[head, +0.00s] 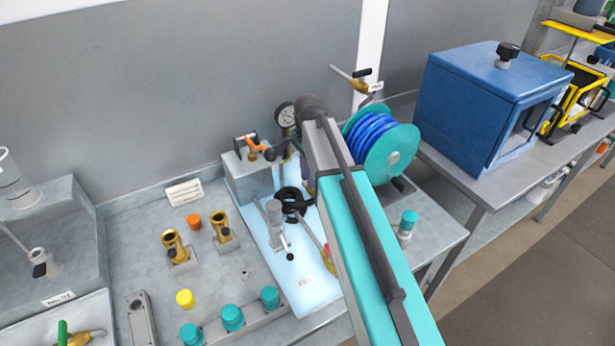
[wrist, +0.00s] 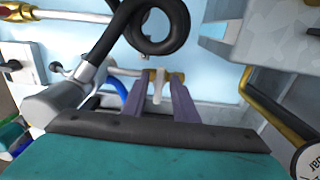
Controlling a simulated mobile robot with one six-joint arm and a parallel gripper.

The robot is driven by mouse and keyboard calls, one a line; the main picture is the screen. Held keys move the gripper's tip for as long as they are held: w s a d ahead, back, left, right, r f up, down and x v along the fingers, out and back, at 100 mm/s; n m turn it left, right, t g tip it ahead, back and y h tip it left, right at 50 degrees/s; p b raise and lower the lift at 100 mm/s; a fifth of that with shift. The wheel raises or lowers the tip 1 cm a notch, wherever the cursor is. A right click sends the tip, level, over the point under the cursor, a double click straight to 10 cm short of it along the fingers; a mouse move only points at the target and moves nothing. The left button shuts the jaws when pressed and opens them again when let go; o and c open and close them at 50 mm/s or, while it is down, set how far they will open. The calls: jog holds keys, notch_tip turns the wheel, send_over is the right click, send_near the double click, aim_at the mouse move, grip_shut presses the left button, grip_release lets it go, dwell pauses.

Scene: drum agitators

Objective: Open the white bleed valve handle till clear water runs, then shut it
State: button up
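In the wrist view the white bleed valve handle (wrist: 158,88) hangs from a small brass valve (wrist: 177,77) on a horizontal grey pipe. My gripper (wrist: 160,93) has its two purple fingers on either side of the handle. Gaps show between the handle and both fingers, so it looks open around the handle, not clamped. I cannot tell the depth of the fingertips exactly. In the head view my arm covers the white handle and most of the gripper. No running water is visible.
A black hose coil (wrist: 152,25) lies close beyond the fingers. A pressure gauge (wrist: 309,163) sits at the lower right. In the head view, a block with an orange handle (head: 248,172) stands left of my arm and a blue hose reel (head: 392,158) right of it.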

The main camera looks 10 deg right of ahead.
jog(key=shift+a, duration=0.1)
dwell(0.3)
notch_tip(320, 180, up, 14)
jog(key=b, duration=0.3)
dwell(0.7)
jog(key=shift+s+f, duration=0.1)
jog(key=shift+f, duration=0.1)
